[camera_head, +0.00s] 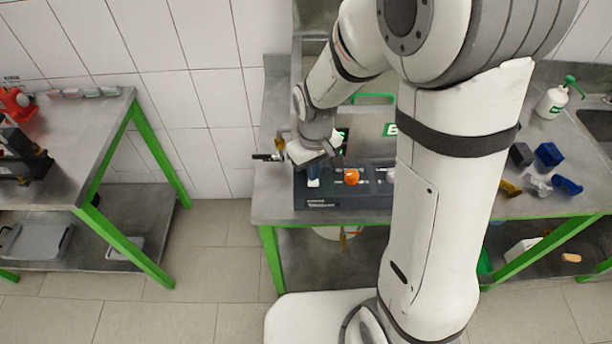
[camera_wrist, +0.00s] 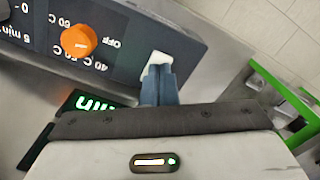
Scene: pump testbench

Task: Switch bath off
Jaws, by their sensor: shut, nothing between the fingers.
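The bath (camera_head: 340,203) stands on the bench with a dark sloping control panel. Its orange knob (camera_head: 351,176) also shows in the wrist view (camera_wrist: 78,40), with OFF, 40 C, 50 C and 60 C printed around it. I cannot tell which mark the knob points to. My gripper (camera_head: 313,172) is over the left end of the panel, left of the knob. Contact with the panel is unclear.
A second dial's markings (camera_wrist: 18,25) lie beyond the knob. A green lit display (camera_wrist: 92,102) is partly hidden by my gripper. Blue and dark blocks (camera_head: 548,154) and a spray bottle (camera_head: 551,101) stand at the right. Floor lies between the two benches.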

